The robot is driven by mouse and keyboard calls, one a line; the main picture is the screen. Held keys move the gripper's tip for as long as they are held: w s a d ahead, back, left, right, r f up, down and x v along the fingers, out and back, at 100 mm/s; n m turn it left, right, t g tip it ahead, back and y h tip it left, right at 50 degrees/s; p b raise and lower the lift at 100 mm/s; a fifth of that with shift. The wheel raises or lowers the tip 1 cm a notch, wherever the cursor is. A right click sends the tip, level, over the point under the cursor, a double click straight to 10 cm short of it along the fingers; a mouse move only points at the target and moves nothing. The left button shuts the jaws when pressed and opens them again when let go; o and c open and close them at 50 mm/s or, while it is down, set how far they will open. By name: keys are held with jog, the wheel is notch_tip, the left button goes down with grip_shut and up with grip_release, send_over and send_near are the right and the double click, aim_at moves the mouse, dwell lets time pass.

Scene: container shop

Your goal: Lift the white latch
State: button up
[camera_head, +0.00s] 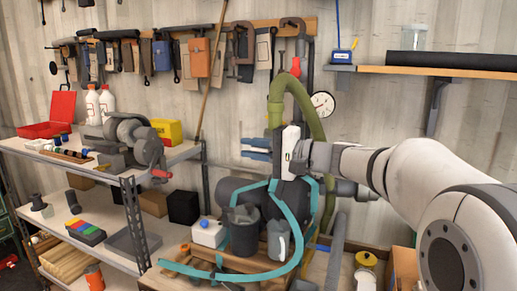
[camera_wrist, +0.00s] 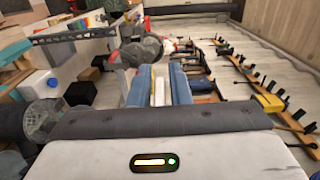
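I cannot make out a white latch for certain in either view. My gripper (camera_head: 243,148) is in the middle of the camera_head view, pointing left, with blue-grey fingers. The fingers are apart. In the camera_wrist view my gripper (camera_wrist: 160,72) shows the same two fingers with a pale strip visible between them; I cannot tell what that strip is. Nothing is seen to be gripped. A white box with a blue knob (camera_head: 208,235) stands low, below and left of my gripper and apart from it; it also shows in the camera_wrist view (camera_wrist: 40,86).
A grinder (camera_head: 128,135) and an open red box (camera_head: 52,118) stand on the left shelf. A dark tank with a teal frame (camera_head: 297,240) is below my gripper. A green hose (camera_head: 303,95) and a gauge (camera_head: 322,104) are just behind. Tools hang on the wall.

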grip_shut()
jog(key=shift+r+m+b, duration=0.45)
jog(key=shift+m, duration=0.45)
jog(key=shift+o, duration=1.8)
grip_release()
jog(key=b+v, duration=0.2)
jog(key=v, duration=0.5)
jog(key=shift+d, duration=0.35)
jog(key=shift+s, duration=0.15)
